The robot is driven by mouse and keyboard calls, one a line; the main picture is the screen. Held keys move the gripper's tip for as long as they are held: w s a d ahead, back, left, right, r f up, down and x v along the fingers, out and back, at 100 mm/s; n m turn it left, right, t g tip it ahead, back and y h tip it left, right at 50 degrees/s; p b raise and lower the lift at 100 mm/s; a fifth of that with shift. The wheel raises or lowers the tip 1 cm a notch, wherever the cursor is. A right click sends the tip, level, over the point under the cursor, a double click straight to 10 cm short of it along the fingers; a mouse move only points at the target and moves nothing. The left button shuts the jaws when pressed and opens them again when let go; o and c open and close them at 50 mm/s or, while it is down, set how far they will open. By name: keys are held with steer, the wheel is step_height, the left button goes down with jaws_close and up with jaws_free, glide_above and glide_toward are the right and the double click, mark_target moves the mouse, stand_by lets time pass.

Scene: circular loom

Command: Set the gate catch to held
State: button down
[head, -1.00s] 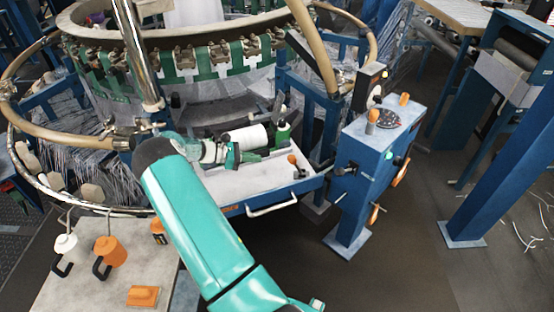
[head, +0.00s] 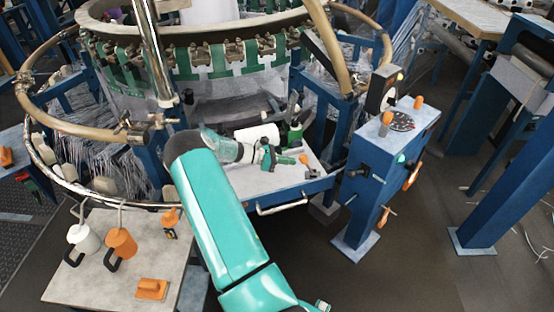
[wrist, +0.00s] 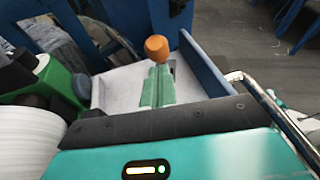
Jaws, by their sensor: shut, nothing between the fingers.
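An orange-knobbed lever, which may be the gate catch, stands in the pale tray (head: 250,184) at the loom's front. Its knob (head: 304,158) shows just past my gripper (head: 292,159) in the head view. In the wrist view the orange knob (wrist: 157,46) is directly beyond the fingertips of my gripper (wrist: 158,70). My green fingers are shut together with nothing between them. The fingertips look very close to the knob; I cannot tell whether they touch it. The lever's stem and base are mostly hidden behind my fingers.
A white spool (head: 257,134) and a green holder (head: 295,136) sit close behind my gripper. A blue control post (head: 375,185) with orange knobs stands right of the tray. Floor in front is open.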

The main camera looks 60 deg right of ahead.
steer(key=shift+s+d+f, duration=0.15)
steer(key=shift+s+d, duration=0.15)
steer(key=shift+s, duration=0.05)
steer(key=shift+s+d+r+t+y, duration=0.25)
steer(key=shift+s+r+t+y, duration=0.15)
steer(key=shift+s+r+t, duration=0.25)
steer(key=s+d+r+m+t+y, duration=0.1)
steer(key=s+d+r+t+y, duration=0.2)
steer(key=s+t, duration=0.4)
steer(key=shift+s+d+t+y, duration=0.35)
steer(key=shift+s+d+y, duration=0.3)
steer(key=shift+s+y, duration=0.05)
